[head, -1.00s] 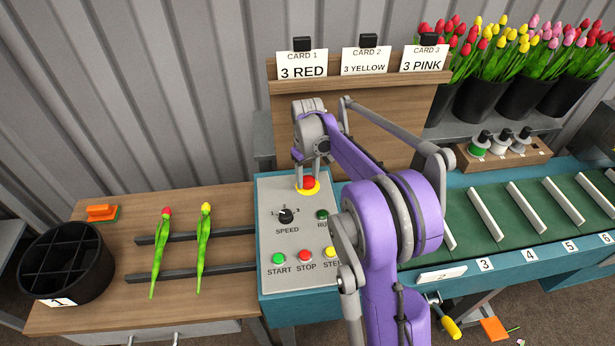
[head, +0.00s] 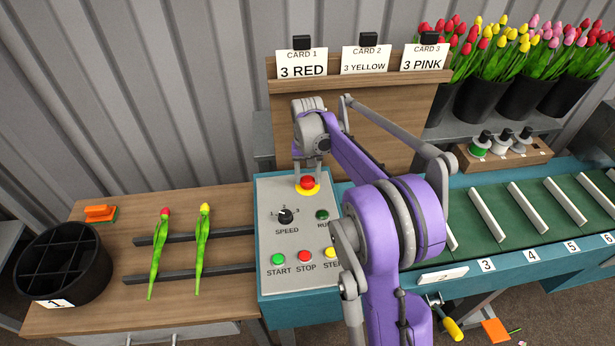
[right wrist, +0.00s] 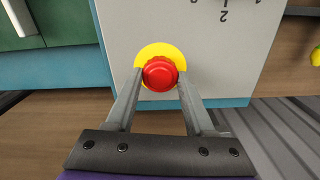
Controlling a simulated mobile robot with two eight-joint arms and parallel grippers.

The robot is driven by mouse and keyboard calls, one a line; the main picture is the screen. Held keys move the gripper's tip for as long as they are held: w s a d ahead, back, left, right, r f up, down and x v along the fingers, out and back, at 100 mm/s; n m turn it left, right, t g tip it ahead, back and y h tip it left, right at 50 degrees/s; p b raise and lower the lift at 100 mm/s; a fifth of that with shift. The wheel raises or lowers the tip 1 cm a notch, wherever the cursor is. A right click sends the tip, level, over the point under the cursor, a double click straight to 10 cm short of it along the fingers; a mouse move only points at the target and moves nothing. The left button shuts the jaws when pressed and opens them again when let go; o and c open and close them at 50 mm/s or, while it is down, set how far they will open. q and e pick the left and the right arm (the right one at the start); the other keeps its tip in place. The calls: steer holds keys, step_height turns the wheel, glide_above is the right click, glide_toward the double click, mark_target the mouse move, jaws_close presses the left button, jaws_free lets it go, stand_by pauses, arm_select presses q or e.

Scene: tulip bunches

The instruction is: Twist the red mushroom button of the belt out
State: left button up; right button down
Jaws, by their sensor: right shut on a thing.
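The red mushroom button (head: 307,182) sits on a yellow round plate at the top of the grey control panel (head: 270,240). It also shows in the right wrist view (right wrist: 160,73), in front of the yellow disc (right wrist: 145,54). My right gripper (head: 309,176) comes down onto the button from above. In the right wrist view its two fingers (right wrist: 160,82) stand on either side of the red cap, shut on it. My left gripper is not in view.
The panel also carries a speed knob (head: 286,216), a green RUN button (head: 322,215), and green START (head: 277,260), red STOP (head: 305,256) and yellow STEP buttons (head: 330,253). A black divided bucket (head: 62,264) and two tulips on rails stand left. The green belt (head: 520,215) lies right.

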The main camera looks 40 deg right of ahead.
stand_by(0.4)
steer(key=shift+c, duration=1.3)
jaws_free()
step_height(320, 180, up, 11)
steer(key=shift+p, duration=0.35)
steer(key=shift+f, duration=0.1)
